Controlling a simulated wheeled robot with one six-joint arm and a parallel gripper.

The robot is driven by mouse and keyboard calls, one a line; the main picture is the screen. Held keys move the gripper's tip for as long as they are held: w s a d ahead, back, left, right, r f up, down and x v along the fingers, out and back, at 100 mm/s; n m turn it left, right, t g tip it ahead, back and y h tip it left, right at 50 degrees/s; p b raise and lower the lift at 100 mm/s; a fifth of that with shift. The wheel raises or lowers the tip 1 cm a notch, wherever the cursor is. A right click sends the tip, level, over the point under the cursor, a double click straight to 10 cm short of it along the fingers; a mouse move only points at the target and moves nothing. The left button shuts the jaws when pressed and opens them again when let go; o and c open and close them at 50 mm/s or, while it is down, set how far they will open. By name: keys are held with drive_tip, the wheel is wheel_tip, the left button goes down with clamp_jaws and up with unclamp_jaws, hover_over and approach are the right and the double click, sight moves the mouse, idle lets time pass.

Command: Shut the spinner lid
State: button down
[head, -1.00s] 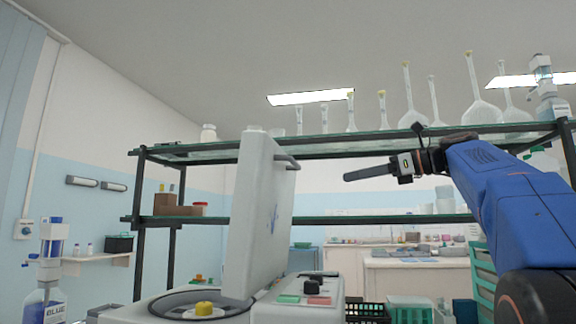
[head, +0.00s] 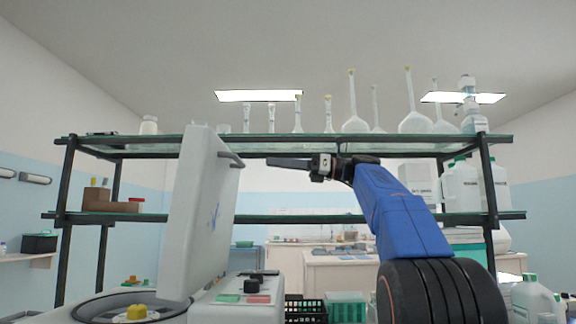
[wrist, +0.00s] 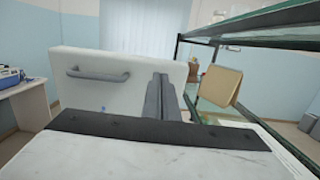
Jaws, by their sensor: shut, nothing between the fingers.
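The spinner (head: 205,314) stands at the lower left in the head view. Its white lid (head: 200,215) is raised, nearly upright, with a grey handle (head: 231,159) near its top edge. In the wrist view the lid (wrist: 125,72) faces me, with its handle (wrist: 97,74) at the upper left. My gripper (head: 270,162) is shut and empty, level with the handle. In the head view its tip is just right of the handle; I cannot tell whether they touch. In the wrist view the fingers (wrist: 160,98) point towards the right part of the lid.
A glass shelf rack (head: 330,217) with several flasks on top stands behind the spinner and my arm. The spinner bowl (head: 100,308) lies open, with a yellow knob (head: 137,311) at its centre. A black basket (head: 305,310) stands right of the spinner.

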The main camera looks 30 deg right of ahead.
drive_tip(key=x, duration=0.8)
drive_tip(key=shift+a, duration=0.15)
